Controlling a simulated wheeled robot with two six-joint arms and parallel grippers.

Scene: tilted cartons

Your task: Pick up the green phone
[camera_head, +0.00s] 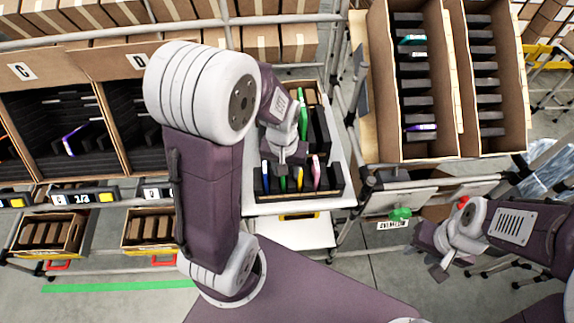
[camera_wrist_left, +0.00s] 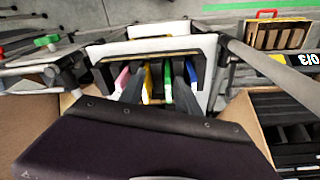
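A green phone (camera_head: 283,184) stands in the front row of a dark tray (camera_head: 333,196), partly hidden under my left gripper (camera_head: 286,163). In the left wrist view the green phone (camera_wrist_left: 168,80) stands between a yellow phone (camera_wrist_left: 146,82) and a blue phone (camera_wrist_left: 194,86). My left gripper (camera_wrist_left: 158,84) is open above this row, its two dark fingers apart; contact with a phone cannot be told. Another green phone (camera_head: 303,115) stands further back in the tray. My right gripper (camera_head: 429,256) is at the lower right, apart from the tray, its fingers apart and empty.
A pink phone (camera_head: 316,170) stands in the same row. Tall cardboard cartons (camera_head: 457,80) with dark slots stand to the right. Tilted cartons (camera_head: 72,68) stand on a rack at the left. A metal rail (camera_head: 425,182) runs near my right arm.

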